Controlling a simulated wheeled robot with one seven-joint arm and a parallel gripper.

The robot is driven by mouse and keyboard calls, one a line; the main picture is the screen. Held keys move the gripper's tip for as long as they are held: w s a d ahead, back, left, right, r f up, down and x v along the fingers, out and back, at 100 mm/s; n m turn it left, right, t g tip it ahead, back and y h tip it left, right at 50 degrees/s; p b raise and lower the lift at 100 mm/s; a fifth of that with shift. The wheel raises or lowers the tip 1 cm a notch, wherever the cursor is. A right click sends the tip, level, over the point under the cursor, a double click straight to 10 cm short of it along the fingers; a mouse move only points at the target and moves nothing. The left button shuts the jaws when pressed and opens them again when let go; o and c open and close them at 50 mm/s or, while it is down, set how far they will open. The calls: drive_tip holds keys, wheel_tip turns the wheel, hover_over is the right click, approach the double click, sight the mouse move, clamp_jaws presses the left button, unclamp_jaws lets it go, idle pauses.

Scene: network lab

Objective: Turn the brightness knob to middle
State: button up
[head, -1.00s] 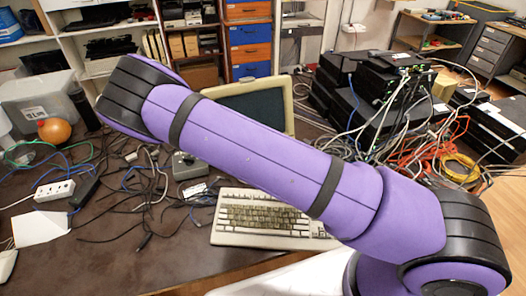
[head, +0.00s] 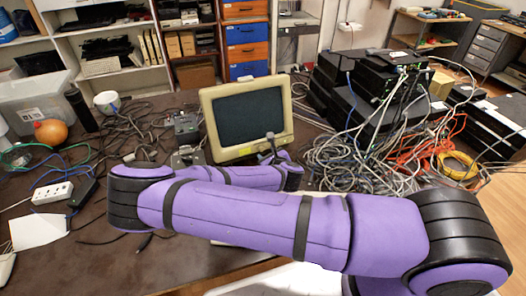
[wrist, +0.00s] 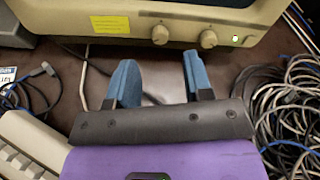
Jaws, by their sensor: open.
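A beige monitor with a dark screen (head: 248,117) stands in the middle of the desk. In the wrist view its lower front has a left knob (wrist: 160,34) and a right knob (wrist: 208,39). I cannot read which one is for brightness, nor either knob's setting. My gripper (wrist: 160,58) is open, its two blue fingers apart and empty just in front of the monitor's lower front. The left knob lies beyond the gap between the fingers; the right knob is just past the right fingertip. Neither knob appears gripped. In the head view my gripper (head: 268,145) is small near the monitor's lower right.
A keyboard (wrist: 30,150) lies at the lower left of the wrist view. Tangled cables (wrist: 290,110) lie to the right. Stacked black network boxes (head: 350,95) stand right of the monitor. A yellow label (wrist: 110,24) is on the monitor's front, left of the knobs.

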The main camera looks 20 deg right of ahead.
sight(262, 150)
drive_tip(key=shift+x, duration=2.7)
drive_tip(key=shift+c, duration=0.3)
clamp_jaws()
